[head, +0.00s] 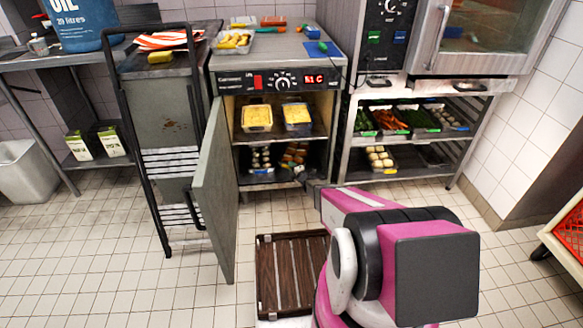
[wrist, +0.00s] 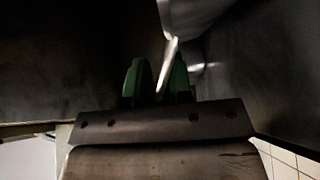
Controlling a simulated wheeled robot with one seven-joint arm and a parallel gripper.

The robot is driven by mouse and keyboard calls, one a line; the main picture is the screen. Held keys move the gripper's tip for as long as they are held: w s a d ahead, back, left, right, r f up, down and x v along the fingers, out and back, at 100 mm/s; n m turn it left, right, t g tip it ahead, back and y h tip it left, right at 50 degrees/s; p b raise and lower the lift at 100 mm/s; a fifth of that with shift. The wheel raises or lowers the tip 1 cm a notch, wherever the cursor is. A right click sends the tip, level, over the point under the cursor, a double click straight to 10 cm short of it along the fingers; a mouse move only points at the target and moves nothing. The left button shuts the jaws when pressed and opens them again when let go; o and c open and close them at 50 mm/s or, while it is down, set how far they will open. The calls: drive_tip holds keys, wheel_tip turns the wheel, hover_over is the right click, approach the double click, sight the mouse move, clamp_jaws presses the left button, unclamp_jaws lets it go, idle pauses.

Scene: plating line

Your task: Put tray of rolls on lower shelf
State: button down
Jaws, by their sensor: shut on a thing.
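The heated cabinet (head: 222,84) has its door (head: 215,190) swung open to the left. On its lower shelf, a dark tray of orange-brown rolls (head: 295,155) is at the right, beside a tray of pale round items (head: 262,160). My gripper (head: 308,183) reaches the front of the right tray, mostly hidden by my arm. In the wrist view its green fingers (wrist: 157,82) are close together around a thin edge, with dark surfaces on both sides. The gripper is shut on what appears to be the tray of rolls; the tray's body is too dark to make out there.
Two containers of yellow food (head: 257,117) stand on the cabinet's upper shelf. A rack (head: 455,160) at the right holds vegetable trays above and a tray of pale round food (head: 380,158) below. A wooden slatted board (head: 285,270) lies low beside my arm.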

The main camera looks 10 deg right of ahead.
drive_tip(key=shift+f, duration=0.2)
idle(0.3)
drive_tip(key=c, duration=0.9)
unclamp_jaws()
drive_tip(key=shift+c, duration=0.2)
drive_tip(key=shift+f, duration=0.15)
